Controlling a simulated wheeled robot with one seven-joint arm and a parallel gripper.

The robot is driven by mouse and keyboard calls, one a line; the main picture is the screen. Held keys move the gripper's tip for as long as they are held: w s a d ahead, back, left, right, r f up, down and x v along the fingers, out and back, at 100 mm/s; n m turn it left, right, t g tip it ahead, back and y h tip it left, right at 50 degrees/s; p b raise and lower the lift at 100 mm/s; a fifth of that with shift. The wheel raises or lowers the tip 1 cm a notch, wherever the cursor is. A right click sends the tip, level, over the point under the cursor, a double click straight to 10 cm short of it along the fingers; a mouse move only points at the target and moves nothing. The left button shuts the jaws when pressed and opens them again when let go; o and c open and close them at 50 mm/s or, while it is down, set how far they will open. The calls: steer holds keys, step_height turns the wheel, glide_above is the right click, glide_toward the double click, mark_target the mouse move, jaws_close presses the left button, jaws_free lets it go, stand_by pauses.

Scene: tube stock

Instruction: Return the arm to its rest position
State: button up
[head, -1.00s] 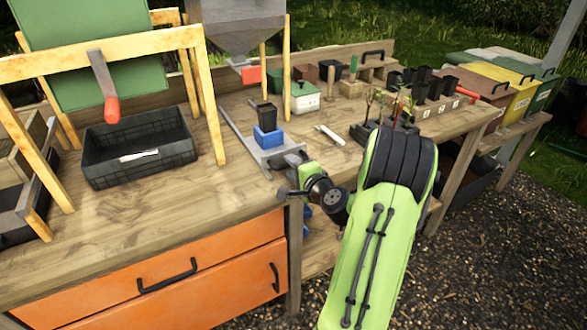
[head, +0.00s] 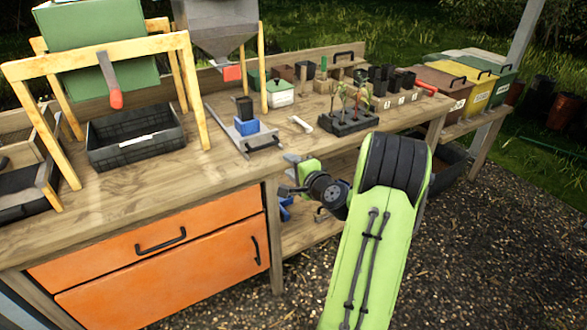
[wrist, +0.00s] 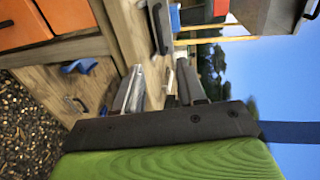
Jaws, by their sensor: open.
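My green arm (head: 375,245) reaches up from the bottom of the head view and bends at a black ribbed joint. My gripper (head: 290,175) is in front of the bench's front edge, left of that joint. In the wrist view its two grey fingers (wrist: 158,90) stand apart with nothing held between them. In the head view the fingers are small and partly hidden by the wrist.
The wooden bench (head: 160,200) carries a black crate (head: 135,138), a blue block (head: 246,126) on a metal slide and a black tray of seedlings (head: 345,122). Orange drawers (head: 165,270) are below. Open gravel (head: 490,230) lies to the right.

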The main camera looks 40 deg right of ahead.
steer(key=a+r+n+g+y+p, duration=0.2)
steer(key=a+r+n, duration=0.15)
steer(key=a, duration=0.45)
steer(key=a+r+n+g+y+p, duration=0.1)
steer(key=a+r+n+y+p, duration=0.15)
steer(key=a+n, duration=0.35)
steer(key=a+r+n+g+y+p, duration=0.1)
steer(key=a+r+n+g, duration=0.2)
steer(key=a, duration=0.6)
steer(key=s+a+r+n+g+p, duration=0.1)
steer(key=s+a+r+n+p, duration=0.1)
steer(key=s, duration=0.9)
steer(key=s+a+r+n+g+h+p, duration=0.1)
steer(key=s+a+r+n, duration=0.4)
steer(key=s, duration=0.6)
steer(key=shift+s+a+r+n+g+p, duration=0.25)
steer(key=shift+a+n+g+p, duration=0.5)
steer(key=shift+a+p, duration=0.4)
steer(key=shift+d+h, duration=0.15)
steer(key=shift+h, duration=0.1)
